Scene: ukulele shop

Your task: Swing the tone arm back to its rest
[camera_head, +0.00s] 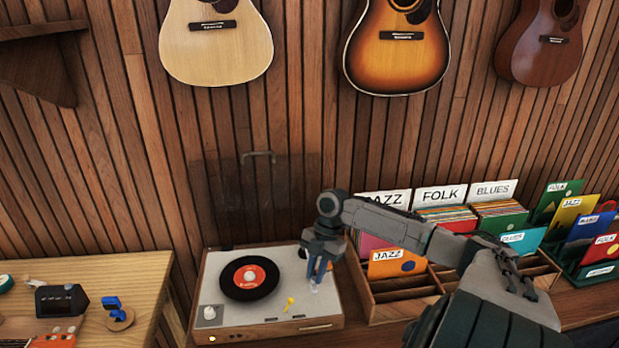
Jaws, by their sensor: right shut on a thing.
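The turntable (222,308) stands on the counter, with a wooden case and a pale top. A black record with an orange-red label (249,278) lies on its platter. My right gripper (317,284) reaches down over the right side of the turntable, to the right of the record. It is shut on what seems to be the tone arm, which is mostly hidden behind the fingers. A small yellow piece (289,302) shows left of the fingertips, at the deck's front; I cannot tell whether it belongs to the tone arm. My left gripper is not in view.
A clear lid (245,200) stands raised behind the turntable. A wooden record bin (400,295) with labelled dividers sits close to its right, under my right arm. A wooden table (120,285) with small gadgets is at left. Guitars hang on the slatted wall.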

